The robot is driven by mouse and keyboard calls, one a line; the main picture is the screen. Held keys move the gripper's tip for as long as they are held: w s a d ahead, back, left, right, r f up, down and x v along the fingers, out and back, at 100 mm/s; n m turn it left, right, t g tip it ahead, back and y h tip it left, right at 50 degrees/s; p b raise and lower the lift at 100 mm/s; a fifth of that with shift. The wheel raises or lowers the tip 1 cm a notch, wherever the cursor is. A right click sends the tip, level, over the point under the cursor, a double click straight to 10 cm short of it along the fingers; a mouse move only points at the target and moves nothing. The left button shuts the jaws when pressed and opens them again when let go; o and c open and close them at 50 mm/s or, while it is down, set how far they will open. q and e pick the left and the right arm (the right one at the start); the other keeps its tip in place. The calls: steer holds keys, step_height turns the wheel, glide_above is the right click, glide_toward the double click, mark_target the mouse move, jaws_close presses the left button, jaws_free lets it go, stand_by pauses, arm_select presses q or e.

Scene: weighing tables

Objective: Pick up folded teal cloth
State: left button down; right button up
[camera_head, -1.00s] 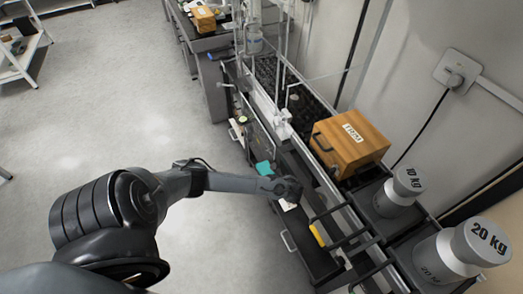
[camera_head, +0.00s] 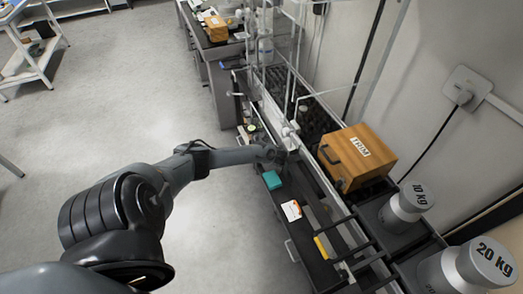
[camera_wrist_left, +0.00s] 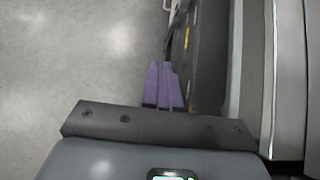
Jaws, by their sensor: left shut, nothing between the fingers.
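The folded teal cloth (camera_head: 272,180) lies on the dark shelf of the weighing table, near its left edge, in the head view. My left gripper (camera_head: 277,155) is just beyond the cloth in the picture, apart from it as far as I can tell. In the left wrist view its purple fingers (camera_wrist_left: 164,86) are together with nothing between them. The cloth cannot be made out in the wrist view. My right gripper is in neither view.
A white card (camera_head: 291,210) with an orange mark and a yellow item (camera_head: 321,246) lie nearer on the shelf. A wooden TRIM box (camera_head: 355,157), a 10 kg weight (camera_head: 406,208) and a 20 kg weight (camera_head: 470,268) stand to the right. Open floor lies left.

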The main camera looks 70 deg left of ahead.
arm_select(q)
steer(key=c, duration=1.8)
jaws_free()
steer(key=shift+a, duration=1.05)
steer(key=shift+o, duration=1.2)
steer(key=shift+a, duration=0.25)
steer(key=o, duration=0.5)
steer(key=shift+a, duration=0.15)
steer(key=shift+c, duration=0.2)
steer(key=o, duration=0.8)
steer(key=shift+c, duration=0.2)
